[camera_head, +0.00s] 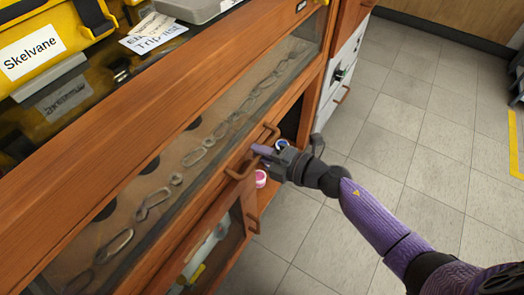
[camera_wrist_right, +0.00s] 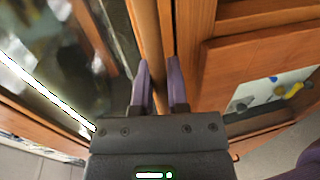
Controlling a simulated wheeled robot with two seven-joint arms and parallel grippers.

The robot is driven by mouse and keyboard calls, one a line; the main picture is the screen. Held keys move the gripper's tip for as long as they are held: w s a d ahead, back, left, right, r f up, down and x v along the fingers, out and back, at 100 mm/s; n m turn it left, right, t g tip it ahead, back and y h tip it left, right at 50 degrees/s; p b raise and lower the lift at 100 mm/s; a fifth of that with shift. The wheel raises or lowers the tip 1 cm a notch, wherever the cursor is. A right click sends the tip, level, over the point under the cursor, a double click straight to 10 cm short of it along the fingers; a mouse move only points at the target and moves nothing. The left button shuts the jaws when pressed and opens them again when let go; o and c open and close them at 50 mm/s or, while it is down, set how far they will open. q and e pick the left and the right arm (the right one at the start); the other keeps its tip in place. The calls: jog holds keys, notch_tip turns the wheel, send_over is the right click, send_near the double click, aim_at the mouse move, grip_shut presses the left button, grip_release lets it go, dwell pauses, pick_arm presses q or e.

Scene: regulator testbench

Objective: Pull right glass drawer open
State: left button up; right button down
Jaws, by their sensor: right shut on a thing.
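The right glass drawer (camera_head: 150,165) is a long wooden-framed glass front on the cabinet, with metal ring-like links showing behind the glass. Its wooden bar handle (camera_head: 238,173) stands out at the right part of the front. My right gripper (camera_head: 262,150) reaches in from the right and is shut on this handle. In the right wrist view, the purple fingers (camera_wrist_right: 160,85) lie on either side of the wooden bar (camera_wrist_right: 150,40). The fingers hide part of the handle. I cannot tell whether the drawer is displaced from the cabinet. My left gripper is not in view.
A yellow case labelled Skelvane (camera_head: 35,50) and a paper card (camera_head: 155,33) are on the cabinet top. A lower glass door (camera_head: 210,250) is beneath the drawer. A pink-and-white round item (camera_head: 261,179) is just below my gripper. The tiled floor (camera_head: 430,130) at right is open.

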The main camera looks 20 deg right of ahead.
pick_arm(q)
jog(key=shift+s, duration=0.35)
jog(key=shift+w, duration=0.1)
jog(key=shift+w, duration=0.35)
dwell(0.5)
